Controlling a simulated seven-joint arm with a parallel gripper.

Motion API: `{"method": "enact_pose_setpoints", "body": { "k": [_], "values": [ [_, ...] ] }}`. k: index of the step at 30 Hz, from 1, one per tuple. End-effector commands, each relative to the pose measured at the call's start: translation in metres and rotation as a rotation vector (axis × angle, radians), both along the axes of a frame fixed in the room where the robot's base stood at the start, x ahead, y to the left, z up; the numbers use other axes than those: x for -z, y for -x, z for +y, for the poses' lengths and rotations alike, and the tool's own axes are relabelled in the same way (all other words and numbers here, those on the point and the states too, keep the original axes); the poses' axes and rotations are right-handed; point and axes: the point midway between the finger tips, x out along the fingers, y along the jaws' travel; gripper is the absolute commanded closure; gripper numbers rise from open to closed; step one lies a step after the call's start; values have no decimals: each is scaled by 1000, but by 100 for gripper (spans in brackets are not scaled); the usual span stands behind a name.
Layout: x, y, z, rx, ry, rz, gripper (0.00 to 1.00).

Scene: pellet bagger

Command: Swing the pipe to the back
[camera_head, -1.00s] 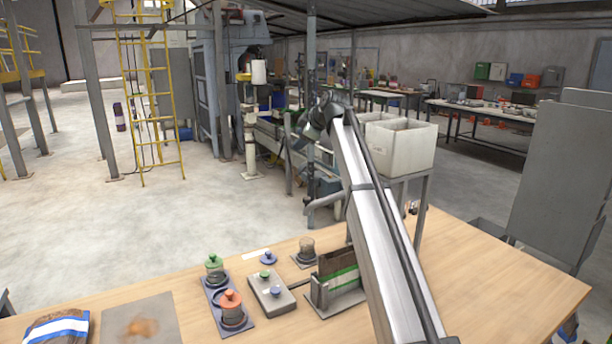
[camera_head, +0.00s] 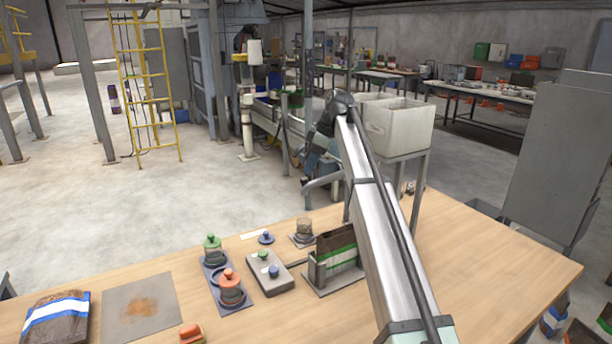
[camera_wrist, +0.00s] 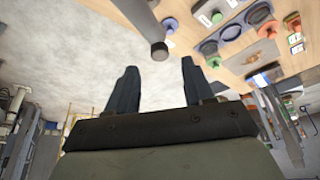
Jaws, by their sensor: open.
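The pipe (camera_head: 322,181) is a grey bent tube behind the wooden table, in the middle of the head view, with its free end toward the left. My arm hides part of it. In the wrist view the pipe (camera_wrist: 143,27) comes in from the top and ends in a dark round tip. My gripper (camera_wrist: 160,82) is open, with its two dark fingers apart and nothing between them. The pipe tip lies beyond the fingertips in the picture, and I see no contact. In the head view the gripper is dark and hard to make out just above the pipe.
The wooden table (camera_head: 480,265) holds lidded jars on a tray (camera_head: 238,297), a knobbed box (camera_head: 266,274), an upright bag in a holder (camera_head: 338,250) and a lying bag (camera_head: 57,318). A white bin (camera_head: 398,127) stands right of the arm. The floor at left is open.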

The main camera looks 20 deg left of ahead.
Motion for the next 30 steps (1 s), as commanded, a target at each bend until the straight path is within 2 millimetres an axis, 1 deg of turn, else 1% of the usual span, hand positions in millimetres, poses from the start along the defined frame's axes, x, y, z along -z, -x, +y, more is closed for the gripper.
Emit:
{"method": "enact_pose_setpoints", "body": {
  "k": [1,3,9,13,20,30],
  "values": [
    [8,1,3,0,0,1,48],
    [17,1,7,-1,0,0,48],
    [39,2,16,-1,0,-1,48],
    [44,1,18,0,-1,-2,48],
    [44,1,19,0,-1,-2,49],
    [44,1,19,0,-1,-2,82]
  ]
}}
